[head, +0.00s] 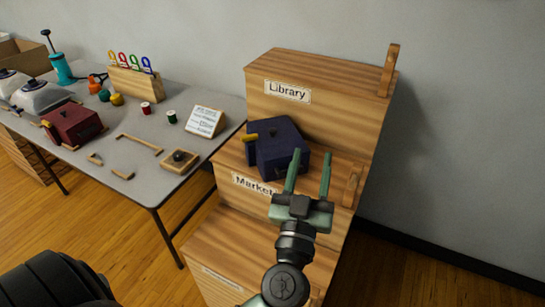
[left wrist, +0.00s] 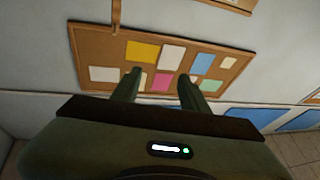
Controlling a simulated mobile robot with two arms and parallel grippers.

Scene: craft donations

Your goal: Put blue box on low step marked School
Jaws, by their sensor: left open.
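The dark blue box (head: 278,148), with a yellow piece at its left side, sits on the middle step marked Market (head: 226,155). My left gripper (head: 309,163) is open, just right of the box and in front of it in the head view. One fingertip overlaps the box's right edge in the picture; I cannot tell whether they touch. In the left wrist view the two fingers (left wrist: 157,88) are apart with nothing between them. The low step (head: 240,247) is at the bottom, partly hidden by my arm; its label (head: 222,279) is too small to read. My right gripper is not in view.
The top step is marked Library (head: 288,92). Wooden brackets stand at the right edges of the top (head: 389,70) and middle steps. A grey table (head: 150,185) at left holds a red box (head: 74,124), spools and a card. A cork board (left wrist: 105,50) hangs on the wall.

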